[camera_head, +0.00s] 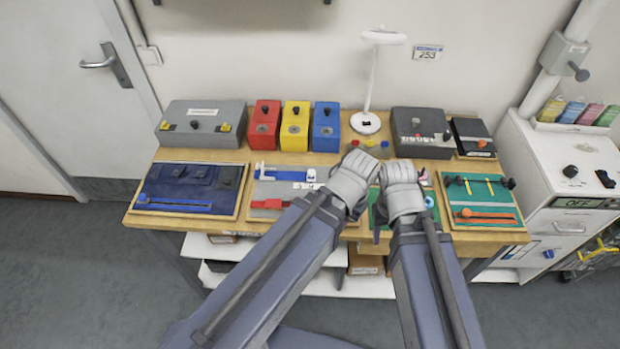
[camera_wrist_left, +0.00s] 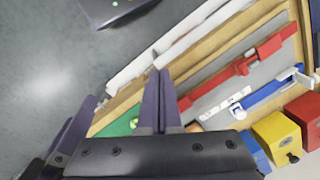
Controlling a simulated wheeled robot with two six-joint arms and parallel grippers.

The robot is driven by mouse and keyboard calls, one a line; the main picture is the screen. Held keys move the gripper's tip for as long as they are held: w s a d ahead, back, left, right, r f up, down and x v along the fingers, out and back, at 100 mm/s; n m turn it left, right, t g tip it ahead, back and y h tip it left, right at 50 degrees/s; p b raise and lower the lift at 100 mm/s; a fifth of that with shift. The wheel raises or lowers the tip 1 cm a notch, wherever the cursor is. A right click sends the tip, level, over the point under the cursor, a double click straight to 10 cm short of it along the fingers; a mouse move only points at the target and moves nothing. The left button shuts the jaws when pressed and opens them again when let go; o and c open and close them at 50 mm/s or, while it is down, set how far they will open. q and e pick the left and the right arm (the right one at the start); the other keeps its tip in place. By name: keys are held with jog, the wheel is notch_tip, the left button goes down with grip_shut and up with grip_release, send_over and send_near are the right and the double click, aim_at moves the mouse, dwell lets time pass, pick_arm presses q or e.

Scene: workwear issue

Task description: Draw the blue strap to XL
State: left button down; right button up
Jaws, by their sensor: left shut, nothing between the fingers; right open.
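A blue strap (camera_head: 291,173) with a light end lies along the upper part of a grey board (camera_head: 262,190), near a white label strip. In the left wrist view the blue strap (camera_wrist_left: 262,93) lies beside the label strip (camera_wrist_left: 239,93), with a red strap (camera_wrist_left: 240,68) across from it.
A navy board (camera_head: 215,205) with another blue strip (camera_head: 180,203) lies left; a green board (camera_head: 478,188) lies right. Red (camera_head: 264,127), yellow (camera_head: 295,127) and blue (camera_head: 325,127) boxes and a white lamp (camera_head: 366,121) stand behind. My two hands are close together.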

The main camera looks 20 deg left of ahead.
aim_at(311, 172)
dwell(0.4)
pick_arm(q)
jog(key=c, duration=1.5)
grip_release()
jog(key=o, duration=0.6)
jog(key=w+a+f+m+t+h+b, duration=0.1)
jog(key=w+a+h, duration=0.1)
jog(key=w+a, duration=0.3)
jog(key=w, duration=0.4)
jog(key=shift+w, duration=0.35)
jog(key=o, duration=0.3)
jog(key=w+a+t, duration=0.1)
jog(key=w+a, duration=0.2)
jog(key=w+a+m+t+h, duration=0.1)
jog(key=w+a, duration=0.2)
jog(key=a, duration=0.1)
jog(key=w+a+t, duration=0.1)
jog(key=w+a, duration=0.2)
jog(key=a, duration=0.1)
jog(key=shift+w+r+m+h+b, duration=0.1)
jog(key=shift+r+m+h+b, duration=0.2)
jog(key=shift+r+b, duration=0.1)
jog(key=b+x, duration=0.7)
jog(key=x, duration=0.1)
jog(key=shift+r, duration=0.1)
grip_shut()
